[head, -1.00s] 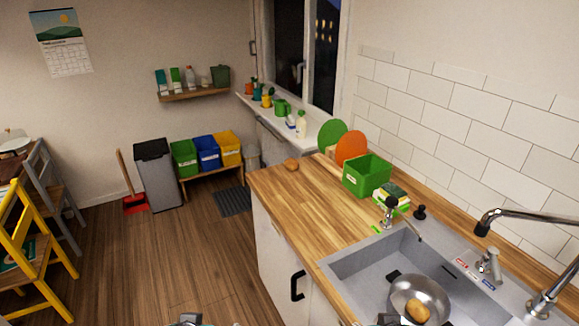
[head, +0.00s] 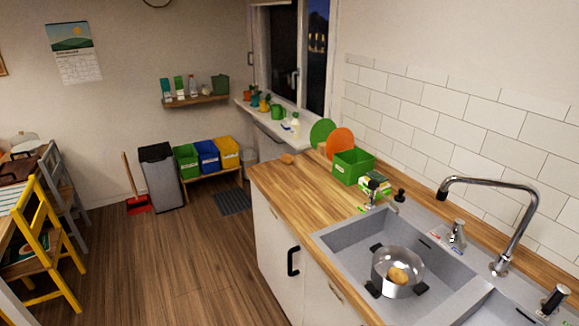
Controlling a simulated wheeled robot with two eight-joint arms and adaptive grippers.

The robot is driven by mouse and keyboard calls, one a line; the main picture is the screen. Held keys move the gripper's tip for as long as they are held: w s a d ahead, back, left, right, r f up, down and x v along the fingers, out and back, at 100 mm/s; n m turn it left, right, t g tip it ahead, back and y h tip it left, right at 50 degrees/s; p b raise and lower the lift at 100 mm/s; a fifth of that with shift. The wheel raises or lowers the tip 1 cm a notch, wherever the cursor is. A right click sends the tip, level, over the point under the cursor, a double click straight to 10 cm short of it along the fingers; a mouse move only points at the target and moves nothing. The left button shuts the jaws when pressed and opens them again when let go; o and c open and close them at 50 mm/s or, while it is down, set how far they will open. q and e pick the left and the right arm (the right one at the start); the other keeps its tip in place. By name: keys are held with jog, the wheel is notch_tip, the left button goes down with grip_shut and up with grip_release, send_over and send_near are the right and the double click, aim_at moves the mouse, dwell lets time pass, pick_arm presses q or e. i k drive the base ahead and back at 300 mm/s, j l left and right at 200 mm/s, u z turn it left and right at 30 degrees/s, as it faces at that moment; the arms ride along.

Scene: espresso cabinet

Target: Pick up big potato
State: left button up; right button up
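A yellowish-brown potato (head: 398,275) lies inside a round, shiny metal pot (head: 381,264) in the sink (head: 348,240). A second small brown, potato-like lump (head: 287,159) lies on the far left corner of the wooden counter (head: 300,200). It is too far away to compare sizes surely. Neither of my grippers is in view, and nothing touches the pot or either lump.
A curved chrome faucet (head: 515,215) rises behind the sink. A green box (head: 353,167) and sponges (head: 374,186) stand by the wall. Orange and green round boards (head: 340,142) lean behind. The counter's left-middle is clear. Floor left of the cabinet is free.

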aim_at(287, 158)
jog(key=z, duration=1.9)
jog(key=j+z, duration=0.2)
jog(key=j, duration=0.65)
jog(key=j+z, duration=0.2)
jog(key=j, duration=0.65)
jog(key=j+z, duration=0.25)
jog(key=j, duration=0.6)
jog(key=k+j, duration=0.1)
jog(key=j, duration=0.65)
jog(key=k+j, duration=0.1)
jog(key=j, duration=0.65)
jog(key=k+j, duration=0.1)
jog(key=j, duration=0.65)
jog(key=k+j, duration=0.1)
jog(key=j, duration=0.65)
